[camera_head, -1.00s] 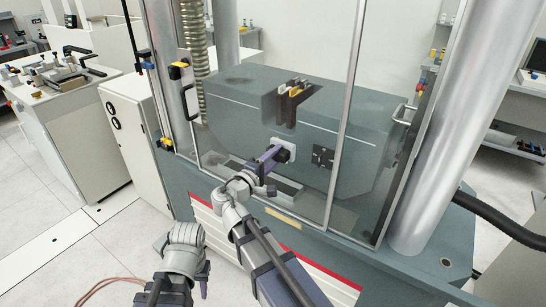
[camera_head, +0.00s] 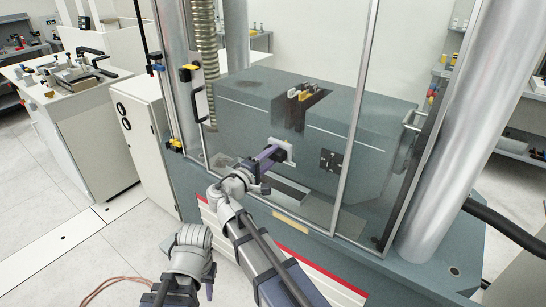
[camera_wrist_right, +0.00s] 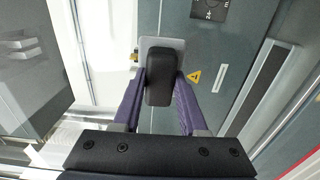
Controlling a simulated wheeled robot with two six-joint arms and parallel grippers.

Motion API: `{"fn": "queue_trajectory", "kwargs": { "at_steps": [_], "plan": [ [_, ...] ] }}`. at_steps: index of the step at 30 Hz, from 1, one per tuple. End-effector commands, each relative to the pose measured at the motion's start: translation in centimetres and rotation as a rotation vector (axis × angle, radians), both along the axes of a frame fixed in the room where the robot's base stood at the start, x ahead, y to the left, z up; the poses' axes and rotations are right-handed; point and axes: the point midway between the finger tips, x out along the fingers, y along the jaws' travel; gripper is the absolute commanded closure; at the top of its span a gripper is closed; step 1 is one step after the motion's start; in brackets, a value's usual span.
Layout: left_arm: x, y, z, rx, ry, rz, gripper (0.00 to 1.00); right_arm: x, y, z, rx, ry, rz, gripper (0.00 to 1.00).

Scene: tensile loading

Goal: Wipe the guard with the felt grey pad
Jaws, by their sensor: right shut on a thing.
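The guard (camera_head: 303,196) is a clear panel in a metal frame on the front of the testing machine. The felt pad (camera_head: 289,145) is a pale grey plate with a black grip, and it also shows in the right wrist view (camera_wrist_right: 150,44). My right gripper (camera_head: 272,156) is shut on the black grip (camera_wrist_right: 160,80), with the pad's plate facing the guard's left pane. I cannot tell whether the felt touches the pane. My left gripper (camera_head: 209,289) is low, in front of the machine and away from the guard. Its jaws are not clear.
A black handle (camera_head: 199,104) stands at the guard's left edge, and a metal upright (camera_head: 357,125) divides the panes. A thick steel column (camera_head: 465,150) stands at the right. A dark smudge (camera_head: 248,82) shows at upper left, on the pane or behind it. A white cabinet (camera_head: 143,135) stands left.

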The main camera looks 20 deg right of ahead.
Motion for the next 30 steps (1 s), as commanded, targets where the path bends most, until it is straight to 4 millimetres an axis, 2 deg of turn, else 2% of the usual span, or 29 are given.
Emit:
{"fn": "queue_trajectory", "kwargs": {
  "at_steps": [18, 30],
  "plan": [
    [0.2, -0.2, 0.0, 0.000, 0.000, -0.003, 0.62, -3.4, 4.6, 0.0, 0.000, 0.000, 0.006, 1.00],
    [1.0, -0.6, 0.0, 0.000, 0.001, -0.006, 0.62, -4.0, 4.8, 0.0, 0.000, 0.000, 0.006, 1.00]
  ]
}}
